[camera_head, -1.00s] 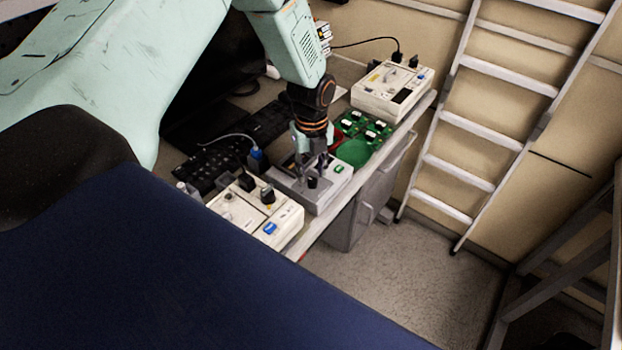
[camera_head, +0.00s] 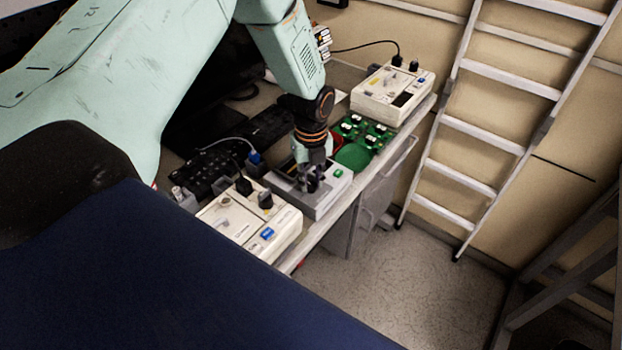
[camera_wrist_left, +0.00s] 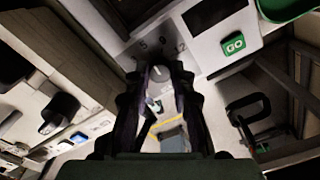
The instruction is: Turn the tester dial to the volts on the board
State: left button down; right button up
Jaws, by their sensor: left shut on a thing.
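The tester (camera_head: 322,207) is a grey box near the desk's front edge, with a green GO button (camera_head: 338,173) that also shows in the left wrist view (camera_wrist_left: 233,43). My left gripper (camera_head: 314,184) points down over its top. In the left wrist view its fingers (camera_wrist_left: 160,68) are shut on the round dial (camera_wrist_left: 158,76), which has a pale pointer mark. Numbers are printed around the dial, a 5 among them; the full scale is partly hidden. Green circuit boards (camera_head: 369,129) lie behind the tester; no volts marking is readable on them. My right gripper is not in view.
A white device (camera_head: 232,221) with black plugs or knobs and a blue button stands left of the tester. Another white device (camera_head: 372,101) stands at the back right. A keyboard (camera_head: 205,168) and a ladder (camera_head: 470,125) are nearby.

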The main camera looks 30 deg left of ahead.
pick_arm(q)
jog(key=m+b, duration=0.1)
jog(key=m, duration=0.2)
jog(key=shift+f, duration=0.1)
jog(key=m+b, duration=0.1)
jog(key=m, duration=0.2)
jog(key=shift+s+m+b, duration=0.1)
jog(key=shift+m+b, duration=0.2)
jog(key=shift+b, duration=0.1)
jog(key=c, duration=1.6)
grip_release()
jog(key=shift+m, duration=0.3)
jog(key=o, duration=0.3)
jog(key=shift+r, duration=0.2)
notch_tip(320, 180, up, 7)
jog(key=p, duration=0.5)
jog(key=shift+p, duration=0.3)
jog(key=shift+f, duration=0.1)
